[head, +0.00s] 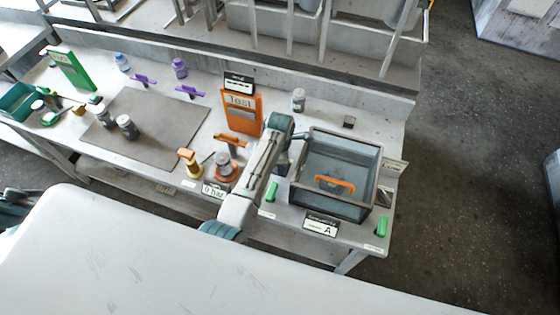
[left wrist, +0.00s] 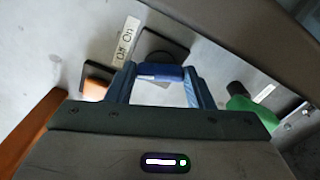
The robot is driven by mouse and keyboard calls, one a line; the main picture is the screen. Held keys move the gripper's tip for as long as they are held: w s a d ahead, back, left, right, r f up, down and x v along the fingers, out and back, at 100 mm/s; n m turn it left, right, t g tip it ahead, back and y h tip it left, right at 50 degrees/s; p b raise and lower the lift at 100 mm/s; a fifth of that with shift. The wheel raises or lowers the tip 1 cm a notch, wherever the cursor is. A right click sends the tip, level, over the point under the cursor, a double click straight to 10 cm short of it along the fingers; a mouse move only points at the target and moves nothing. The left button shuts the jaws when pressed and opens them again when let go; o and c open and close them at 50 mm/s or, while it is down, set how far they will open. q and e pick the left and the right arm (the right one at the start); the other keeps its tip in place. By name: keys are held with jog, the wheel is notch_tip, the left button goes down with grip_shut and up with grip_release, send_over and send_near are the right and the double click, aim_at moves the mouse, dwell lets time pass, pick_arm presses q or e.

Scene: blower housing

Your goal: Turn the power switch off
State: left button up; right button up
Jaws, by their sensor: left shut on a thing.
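In the left wrist view, my left gripper (left wrist: 160,85) is shut on a blue bar-shaped handle (left wrist: 160,72), which spans between its two fingers. The handle sits in front of a dark square plate (left wrist: 178,50) with a round dark part. A white label reading "Off On" (left wrist: 125,40) lies beside this plate, so the handle appears to belong to the power switch. Which position it points to I cannot tell. In the head view, my left arm covers the switch and the gripper's fingers. My right gripper is in neither view.
A green part (left wrist: 240,103) is close right of the fingers, and an orange part (left wrist: 97,88) close left. On the bench, an orange "Test" panel (head: 241,118) stands left of my arm. A dark-rimmed grey bin (head: 333,202) stands right of it. A brown mat (head: 150,140) lies farther left.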

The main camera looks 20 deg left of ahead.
pick_arm(q)
jog(key=shift+n, duration=0.8)
jog(key=shift+o, duration=0.2)
jog(key=shift+c, duration=0.2)
jog(key=o, duration=1)
jog(key=shift+r, duration=0.15)
notch_tip(320, 180, up, 11)
jog(key=b, duration=0.3)
jog(key=shift+f, duration=0.2)
